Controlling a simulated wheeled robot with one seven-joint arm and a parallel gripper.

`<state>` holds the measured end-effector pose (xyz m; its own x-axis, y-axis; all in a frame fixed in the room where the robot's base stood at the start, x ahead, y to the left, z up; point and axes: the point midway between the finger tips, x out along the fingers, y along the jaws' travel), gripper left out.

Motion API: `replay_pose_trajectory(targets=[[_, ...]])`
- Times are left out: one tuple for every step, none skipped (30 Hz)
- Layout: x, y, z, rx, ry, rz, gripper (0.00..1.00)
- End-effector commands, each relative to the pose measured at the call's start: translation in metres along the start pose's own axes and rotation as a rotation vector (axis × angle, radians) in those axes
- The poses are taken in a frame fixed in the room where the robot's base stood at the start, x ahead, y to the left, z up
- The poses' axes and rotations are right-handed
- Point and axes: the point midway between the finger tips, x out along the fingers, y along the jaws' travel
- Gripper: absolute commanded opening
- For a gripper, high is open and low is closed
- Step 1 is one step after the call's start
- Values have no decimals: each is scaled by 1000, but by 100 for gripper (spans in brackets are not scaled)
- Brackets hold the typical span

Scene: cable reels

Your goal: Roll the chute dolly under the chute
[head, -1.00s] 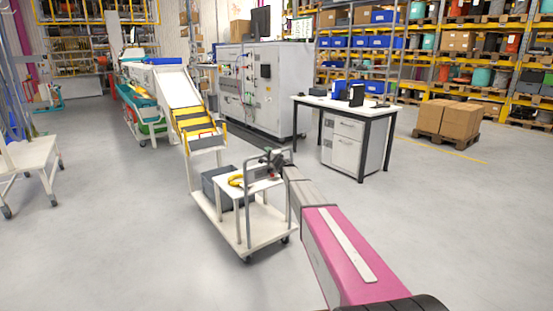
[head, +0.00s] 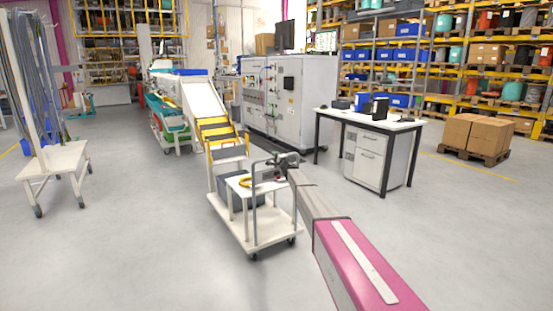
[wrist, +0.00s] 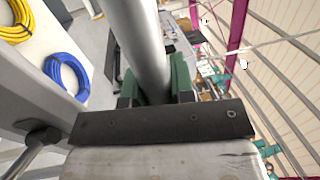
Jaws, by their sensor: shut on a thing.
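The chute dolly (head: 252,232) is a low white cart with a white upper shelf and a grey tube handle (head: 254,212). It stands upright on the floor, ahead of me. My gripper (head: 287,161) is shut on the handle at its top. In the wrist view the grey tube (wrist: 145,45) runs between my green-padded jaws (wrist: 155,88). The white chute (head: 203,98) slopes down from a machine behind the dolly, with yellow-edged sections (head: 218,130) at its low end. The dolly's far end overlaps this low end in the picture; I cannot tell the gap.
A yellow coil (wrist: 14,22) and a blue coil (wrist: 67,78) lie on the dolly's shelf. A desk (head: 368,122) stands to the right, near a grey cabinet (head: 290,100). A white cable cart (head: 55,165) stands at left. Floor between the carts is clear.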

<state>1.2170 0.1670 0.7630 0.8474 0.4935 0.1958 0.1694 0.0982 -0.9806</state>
Motion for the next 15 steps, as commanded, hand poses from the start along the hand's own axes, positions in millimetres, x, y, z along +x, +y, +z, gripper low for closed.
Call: replay_pose_trajectory(targets=[[5,1,-1,0,2,1,0],[5,1,-1,0,2,1,0],[5,1,-1,0,2,1,0],[5,1,-1,0,2,1,0],[6,1,-1,0,2,1,0],[6,1,-1,0,2,1,0],[6,1,-2,0,2,1,0],[6,1,-2,0,2,1,0],[7,1,-2,0,2,1,33],[7,1,-2,0,2,1,43],[6,1,-2,0,2,1,48],[6,1,-1,0,2,1,48],[6,1,-1,0,2,1,48],[6,1,-1,0,2,1,48],[5,1,-1,0,1,1,48]])
